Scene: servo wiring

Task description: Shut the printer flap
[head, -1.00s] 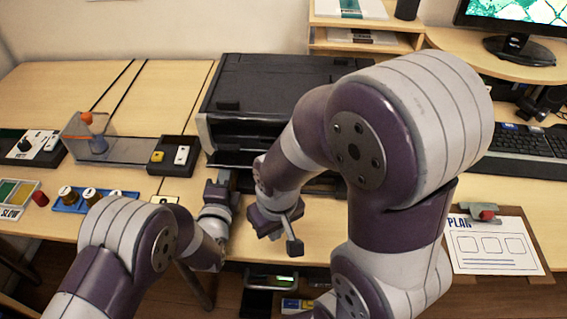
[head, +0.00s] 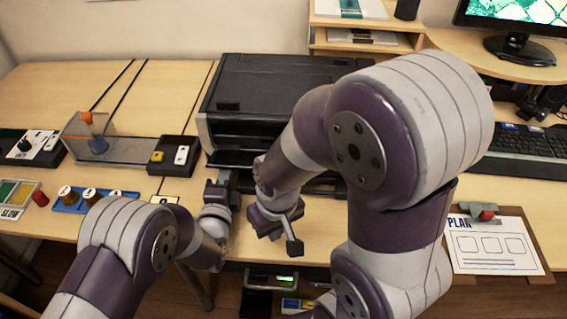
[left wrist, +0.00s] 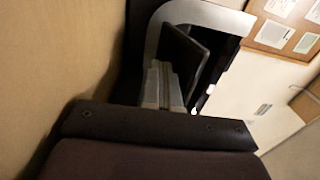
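The black printer (head: 262,85) stands at the back of the desk, left of centre. Its dark front is partly hidden behind my right arm, and I cannot clearly make out how far its flap stands open. My left gripper (head: 222,179) is low in front of the printer's left front corner. In the left wrist view, grey finger parts (left wrist: 163,86) sit beside a dark slanted plate; I cannot tell whether they touch it. My right gripper (head: 279,228) hangs near the desk's front edge, right of the left one. I cannot tell either gripper's finger opening.
A black switch box (head: 174,155) stands close left of the printer, beside a clear bin with an orange-topped item (head: 88,120). A blue tray (head: 90,199) holds several knobs. A clipboard (head: 495,242) and keyboard (head: 525,150) lie at right.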

